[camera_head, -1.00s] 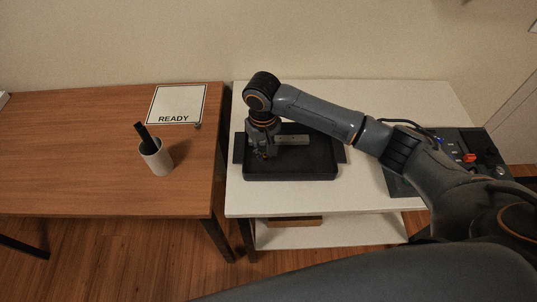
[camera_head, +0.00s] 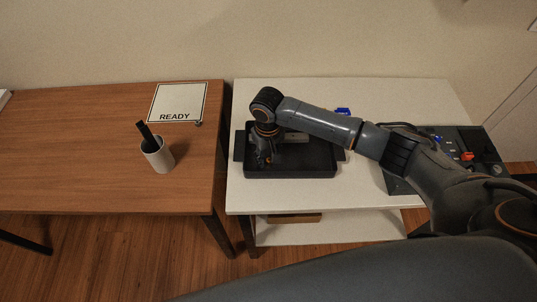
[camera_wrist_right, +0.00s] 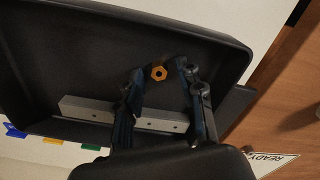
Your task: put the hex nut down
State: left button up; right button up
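The hex nut (camera_wrist_right: 158,73) is a small orange-yellow ring in the right wrist view. It appears to lie on the floor of the black tray (camera_wrist_right: 205,28), between the fingertips with gaps on both sides. My right gripper (camera_wrist_right: 161,70) is open around it. In the head view my right gripper (camera_head: 265,160) points down into the left part of the tray (camera_head: 295,175), and I cannot make out the nut there. My left gripper is not in view.
A grey bar with holes (camera_wrist_right: 80,108) lies in the tray. The tray stands on a white table (camera_head: 400,94), with a control panel (camera_head: 466,148) at right. On the wooden table at left are a white cup (camera_head: 158,158) with a dark object and a READY sign (camera_head: 178,101).

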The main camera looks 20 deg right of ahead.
aim_at(268, 159)
notch_tip(268, 159, up, 12)
jog(key=b, duration=0.2)
jog(key=shift+r, duration=0.2)
dwell(0.3)
dwell(0.4)
